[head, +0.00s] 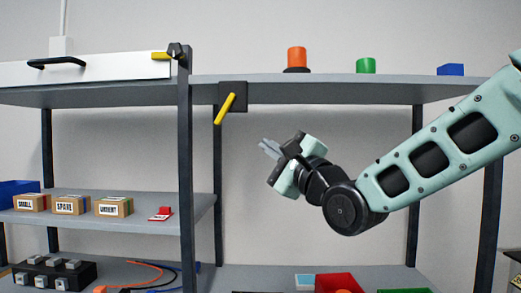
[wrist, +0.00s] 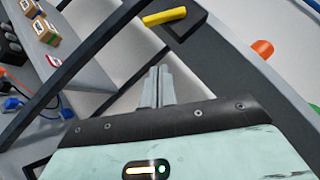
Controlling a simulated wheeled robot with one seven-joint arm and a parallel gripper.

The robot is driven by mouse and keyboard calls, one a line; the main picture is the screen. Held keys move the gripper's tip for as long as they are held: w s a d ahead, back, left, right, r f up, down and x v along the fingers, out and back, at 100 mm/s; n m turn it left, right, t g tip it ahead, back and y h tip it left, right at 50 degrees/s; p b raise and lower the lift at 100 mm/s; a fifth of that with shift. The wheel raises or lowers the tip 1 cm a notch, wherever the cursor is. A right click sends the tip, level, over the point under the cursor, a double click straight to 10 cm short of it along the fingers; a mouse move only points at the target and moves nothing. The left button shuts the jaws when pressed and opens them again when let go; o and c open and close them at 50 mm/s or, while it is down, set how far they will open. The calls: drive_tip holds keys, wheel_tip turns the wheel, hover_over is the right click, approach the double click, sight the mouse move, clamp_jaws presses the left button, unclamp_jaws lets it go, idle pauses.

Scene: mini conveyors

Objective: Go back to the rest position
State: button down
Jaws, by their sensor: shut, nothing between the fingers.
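My gripper (head: 269,148) is in the middle of the head view, at the end of my pale green arm, which reaches in from the right. It is in the air in front of the shelving, below the top shelf and a little right of the yellow lever (head: 225,107). Its two fingers (wrist: 157,86) point away in the wrist view. They are together, with nothing between them. The yellow lever on its dark plate also shows at the top of the wrist view (wrist: 166,16), apart from the fingers.
The top shelf (head: 330,78) carries an orange cylinder (head: 296,57), a green cylinder (head: 366,66) and a blue block (head: 451,70). Labelled boxes (head: 70,205) stand on the left middle shelf. A dark upright post (head: 185,170) is left of my gripper. A red bin (head: 337,282) is low down.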

drive_tip(key=s+d+f+n+g+h, duration=0.1)
drive_tip(key=s+f+n+g+h, duration=0.45)
drive_tip(key=f, duration=0.65)
drive_tip(key=s+d+f+n+g+h, duration=0.15)
drive_tip(key=s+f+n+g, duration=0.25)
drive_tip(key=s+f+n, duration=0.55)
drive_tip(key=s+d+f+n+g+h, duration=0.3)
drive_tip(key=s+d+f+g, duration=0.1)
drive_tip(key=s, duration=0.4)
drive_tip(key=s+d+f+n+g+h, duration=0.3)
drive_tip(key=s+d+f, duration=0.3)
drive_tip(key=s, duration=0.3)
drive_tip(key=shift+s+d+f+n+g, duration=0.3)
drive_tip(key=shift+f+n+g, duration=0.25)
drive_tip(key=shift+f+n, duration=0.25)
